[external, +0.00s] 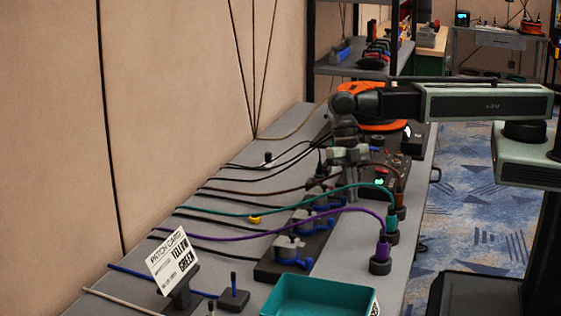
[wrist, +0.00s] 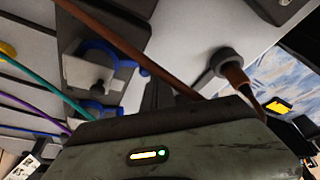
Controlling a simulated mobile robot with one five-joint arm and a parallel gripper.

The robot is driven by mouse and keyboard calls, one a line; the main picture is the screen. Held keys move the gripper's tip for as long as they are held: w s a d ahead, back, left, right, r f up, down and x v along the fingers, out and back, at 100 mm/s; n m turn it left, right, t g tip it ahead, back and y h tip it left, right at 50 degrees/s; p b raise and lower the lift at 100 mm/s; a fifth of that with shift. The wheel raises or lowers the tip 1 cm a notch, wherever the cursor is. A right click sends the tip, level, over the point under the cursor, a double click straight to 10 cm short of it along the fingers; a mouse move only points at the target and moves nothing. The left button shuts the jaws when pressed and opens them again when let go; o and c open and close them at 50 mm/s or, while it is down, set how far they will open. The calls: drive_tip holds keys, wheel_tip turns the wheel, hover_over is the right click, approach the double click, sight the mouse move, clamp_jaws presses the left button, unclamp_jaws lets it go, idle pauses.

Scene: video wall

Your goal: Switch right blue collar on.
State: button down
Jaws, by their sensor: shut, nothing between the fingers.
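A black strip (external: 268,272) on the grey bench carries grey connector blocks with blue collars. The nearest blue collar (external: 308,263) is in plain view, with another (external: 322,228) behind it and part of one farther back by my gripper. My gripper (external: 353,198) points down over the bench just right of the far end of the strip, shut and empty. In the wrist view a blue collar (wrist: 133,62) curves around a grey block (wrist: 85,72), and a second collar (wrist: 95,106) is partly hidden by my gripper's body. I cannot tell whether the fingers touch anything.
Teal (external: 340,190), purple (external: 330,212) and brown cables cross the bench near my gripper to upright plugs on the right. A dark control box (external: 380,178) sits behind.

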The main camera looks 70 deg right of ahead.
drive_tip(key=shift+r, duration=0.1)
drive_tip(key=p+v, duration=0.9)
drive_tip(key=shift+w+r, duration=0.3)
drive_tip(key=shift+r, duration=0.05)
drive_tip(key=shift+d, duration=0.1)
